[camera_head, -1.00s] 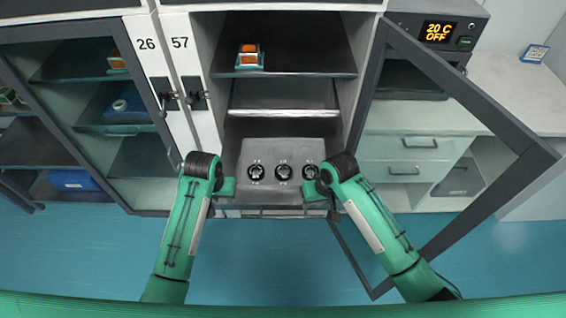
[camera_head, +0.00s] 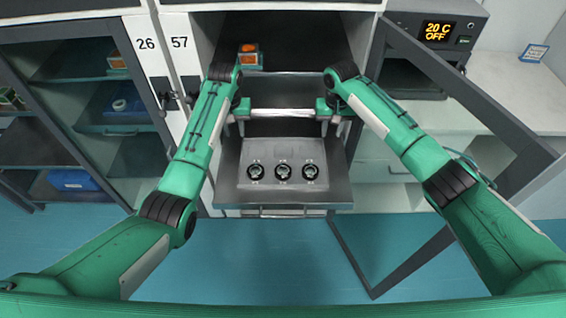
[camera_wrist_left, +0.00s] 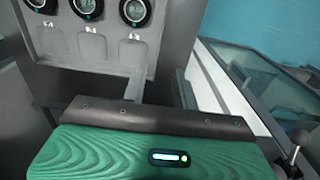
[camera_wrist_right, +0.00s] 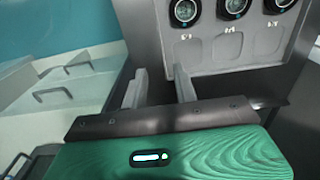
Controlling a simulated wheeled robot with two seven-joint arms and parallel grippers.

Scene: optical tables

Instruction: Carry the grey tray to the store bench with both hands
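The grey tray (camera_head: 283,152) rests on a pulled-out metal shelf (camera_head: 283,196) of cabinet 57, with three round dark dials in a row on it. It shows in the left wrist view (camera_wrist_left: 95,48) and in the right wrist view (camera_wrist_right: 235,48). My left gripper (camera_head: 242,112) is over the tray's far left side. My right gripper (camera_head: 325,108) is over its far right side. In both wrist views the fingers stand apart with nothing seen between them. Whether either gripper touches the tray is unclear. I cannot tell which surface is the store bench.
A glass door (camera_head: 470,80) stands open at right. A white bench (camera_head: 510,90) and a device reading 20 C OFF (camera_head: 440,32) lie beyond it. An orange-topped item (camera_head: 248,55) sits on the upper shelf. A glass-fronted cabinet (camera_head: 75,120) stands left.

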